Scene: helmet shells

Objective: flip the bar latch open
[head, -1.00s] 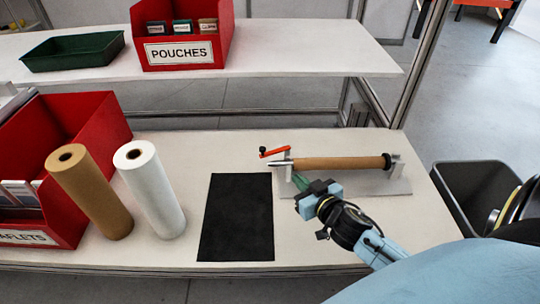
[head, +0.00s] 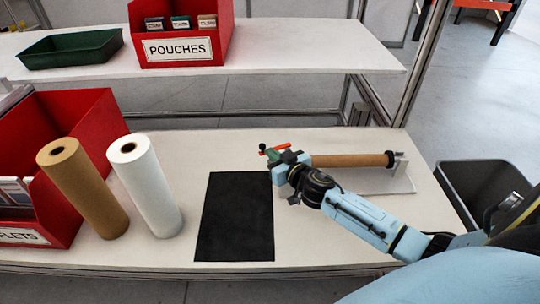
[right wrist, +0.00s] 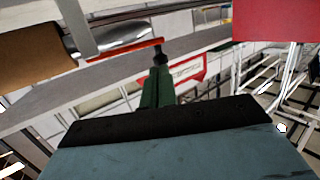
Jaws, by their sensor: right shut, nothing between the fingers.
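The bar latch (head: 283,147) is a red bar with a black knob at its left end, on the left end of the roll holder. In the right wrist view the red bar (right wrist: 125,50) runs across the bracket, and its knob end is just beyond my fingertips. My right gripper (head: 271,155) has green fingers, shut and empty, close by the knob. In the right wrist view the shut fingers (right wrist: 157,78) overlap the knob; I cannot tell whether they touch. A brown roll (head: 350,160) lies on the holder. My left gripper is not in view.
A black mat (head: 236,217) lies left of my right arm. A white roll (head: 146,187) and a brown roll (head: 84,189) stand by a red bin (head: 90,130). A grey bin (head: 480,185) stands off the table's right end. A shelf (head: 300,62) runs behind.

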